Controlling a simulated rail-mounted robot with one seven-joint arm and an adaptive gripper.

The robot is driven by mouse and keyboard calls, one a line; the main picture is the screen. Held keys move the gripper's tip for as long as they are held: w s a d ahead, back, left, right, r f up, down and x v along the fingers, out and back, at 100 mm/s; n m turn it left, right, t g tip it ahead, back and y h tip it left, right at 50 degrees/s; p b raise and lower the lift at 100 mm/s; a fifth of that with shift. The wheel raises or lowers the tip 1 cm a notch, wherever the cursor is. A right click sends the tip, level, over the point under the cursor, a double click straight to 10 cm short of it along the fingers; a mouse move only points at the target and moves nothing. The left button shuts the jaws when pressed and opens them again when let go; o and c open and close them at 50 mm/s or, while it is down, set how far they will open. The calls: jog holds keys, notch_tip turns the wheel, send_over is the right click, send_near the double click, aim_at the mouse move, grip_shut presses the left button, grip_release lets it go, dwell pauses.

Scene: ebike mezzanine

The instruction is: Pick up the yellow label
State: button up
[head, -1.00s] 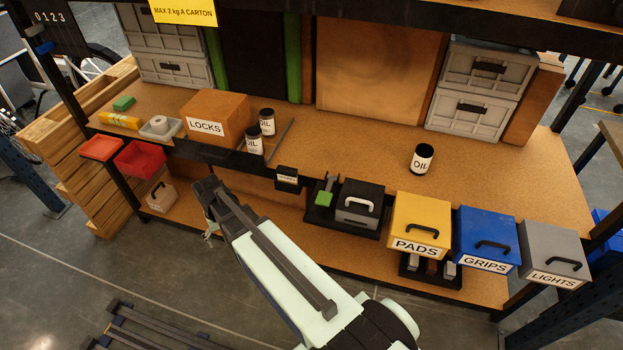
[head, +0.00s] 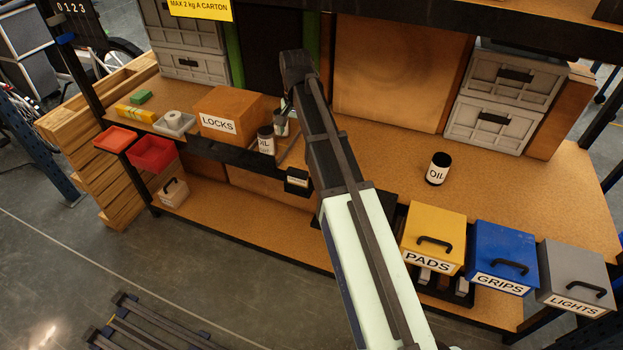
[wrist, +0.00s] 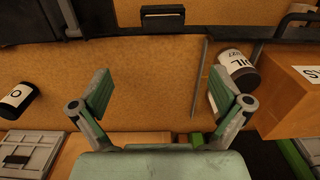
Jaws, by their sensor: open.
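A yellow sign (head: 200,9) reading "MAX 2 kg A CARTON" hangs on the upper beam at the top left. A small yellow item with pale marks (head: 136,113) lies at the left end of the bench; I cannot tell whether either is the label. My gripper (wrist: 162,92) is open and empty over the bench in the wrist view, its fingers wide apart. In the head view my arm largely hides it. Neither yellow thing shows in the wrist view.
A brown LOCKS box (head: 228,115) and an oil jar (head: 266,139) stand near my gripper. Another oil jar (head: 438,169) stands right. A green block (head: 141,97) and a grey tray with a roll (head: 175,123) lie by the yellow item. The bench's middle is mostly clear.

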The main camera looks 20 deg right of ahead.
aim_at(297, 171)
notch_tip(297, 171, down, 12)
jog(key=shift+a+f+p, duration=0.1)
jog(key=shift+p, duration=0.9)
jog(key=shift+a+f+p, duration=0.15)
jog(key=shift+f+p, duration=0.25)
jog(key=shift+f, duration=0.9)
jog(key=shift+a+f+p, duration=0.1)
jog(key=shift+f+p, duration=0.3)
jog(key=shift+f, duration=0.9)
jog(key=c, duration=1.2)
